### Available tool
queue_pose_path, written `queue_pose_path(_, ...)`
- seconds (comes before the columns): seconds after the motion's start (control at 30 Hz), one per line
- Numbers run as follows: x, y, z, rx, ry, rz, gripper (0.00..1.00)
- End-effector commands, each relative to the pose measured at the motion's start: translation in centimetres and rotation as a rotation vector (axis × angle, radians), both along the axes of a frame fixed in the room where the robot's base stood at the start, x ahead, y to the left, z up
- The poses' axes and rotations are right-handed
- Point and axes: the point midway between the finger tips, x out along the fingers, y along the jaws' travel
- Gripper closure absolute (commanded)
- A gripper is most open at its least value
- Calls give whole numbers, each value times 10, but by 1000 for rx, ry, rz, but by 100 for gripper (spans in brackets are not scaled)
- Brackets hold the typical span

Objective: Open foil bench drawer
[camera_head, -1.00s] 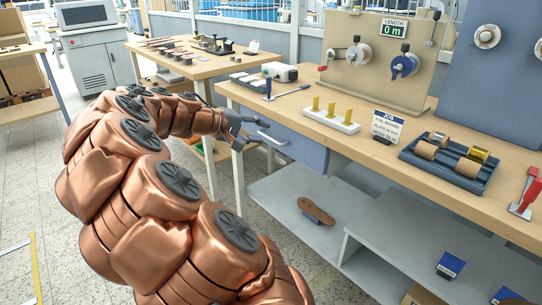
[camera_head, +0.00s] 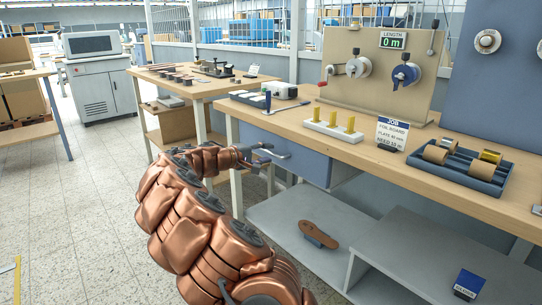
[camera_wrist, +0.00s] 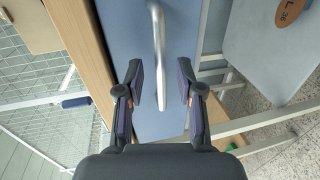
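The foil bench drawer (camera_head: 312,163) has a blue-grey front under the left end of the wooden bench (camera_head: 290,120), and it looks shut. Its metal bar handle (camera_head: 276,153) is on the drawer front. My gripper (camera_head: 262,155) is at the handle in the head view. In the wrist view my gripper (camera_wrist: 161,84) is open, with one finger on each side of the handle (camera_wrist: 158,45). The handle's near end reaches between the fingertips. I see gaps on both sides, so the fingers do not grip it.
The bench top holds a white block with yellow pegs (camera_head: 335,130), a job card (camera_head: 392,133) and a tray of foil rolls (camera_head: 460,165). Grey shelves (camera_head: 300,230) lie below. Another wooden table (camera_head: 185,85) stands behind at the left.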

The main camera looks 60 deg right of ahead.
Motion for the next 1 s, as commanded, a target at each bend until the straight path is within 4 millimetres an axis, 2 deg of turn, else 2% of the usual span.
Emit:
queue_pose_path(0.2, -6, -20, -6, 2, 0, 0, 63)
queue_pose_path(0.6, -7, -25, -6, 1, 1, 0, 64)
queue_pose_path(0.93, -7, -25, -6, 1, 1, 0, 99)
queue_pose_path(1.0, -7, -25, -6, 1, 1, 0, 100)
